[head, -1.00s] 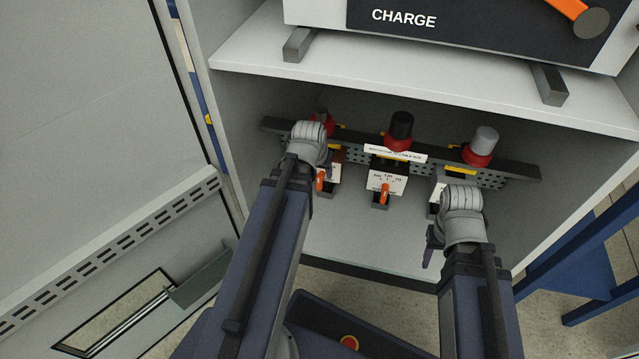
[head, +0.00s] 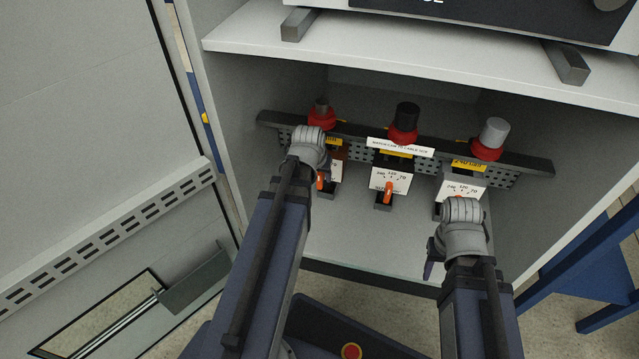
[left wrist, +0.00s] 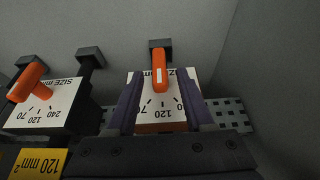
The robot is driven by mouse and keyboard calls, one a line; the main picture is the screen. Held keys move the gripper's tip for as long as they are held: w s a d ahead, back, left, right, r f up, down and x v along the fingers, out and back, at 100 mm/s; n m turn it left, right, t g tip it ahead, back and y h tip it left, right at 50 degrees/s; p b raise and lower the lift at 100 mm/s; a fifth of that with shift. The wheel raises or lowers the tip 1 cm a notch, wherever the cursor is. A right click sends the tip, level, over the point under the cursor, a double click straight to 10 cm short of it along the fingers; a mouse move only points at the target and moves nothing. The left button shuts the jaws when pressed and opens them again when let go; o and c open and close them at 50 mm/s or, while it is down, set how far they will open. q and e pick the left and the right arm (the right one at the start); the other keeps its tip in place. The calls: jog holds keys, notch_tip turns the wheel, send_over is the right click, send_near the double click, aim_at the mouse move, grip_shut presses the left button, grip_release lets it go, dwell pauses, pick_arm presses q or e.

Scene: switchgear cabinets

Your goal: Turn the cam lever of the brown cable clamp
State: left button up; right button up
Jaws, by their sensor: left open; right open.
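The brown cable clamp (head: 345,153) is the leftmost of three on the rail, largely hidden by my left wrist in the head view. Its orange cam lever (left wrist: 161,70) lies over a white dial face (left wrist: 160,110) in the left wrist view, where the clamp shows upside down. My left gripper (left wrist: 160,82) is open, with one purple finger on each side of the dial and lever; I cannot tell whether they touch. My right gripper (head: 433,258) is open and empty, in front of and below the right clamp (head: 463,186).
The middle clamp (head: 391,180) is black with its own orange lever (head: 388,191). The perforated rail (head: 530,168) spans the cabinet. Cables with red collars rise behind the clamps. A shelf (head: 420,65) hangs above. The cabinet floor (head: 370,240) is clear.

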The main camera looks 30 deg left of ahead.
pick_arm(q)
jog(key=shift+w+f, duration=0.25)
jog(key=shift+f, duration=0.35)
grip_shut()
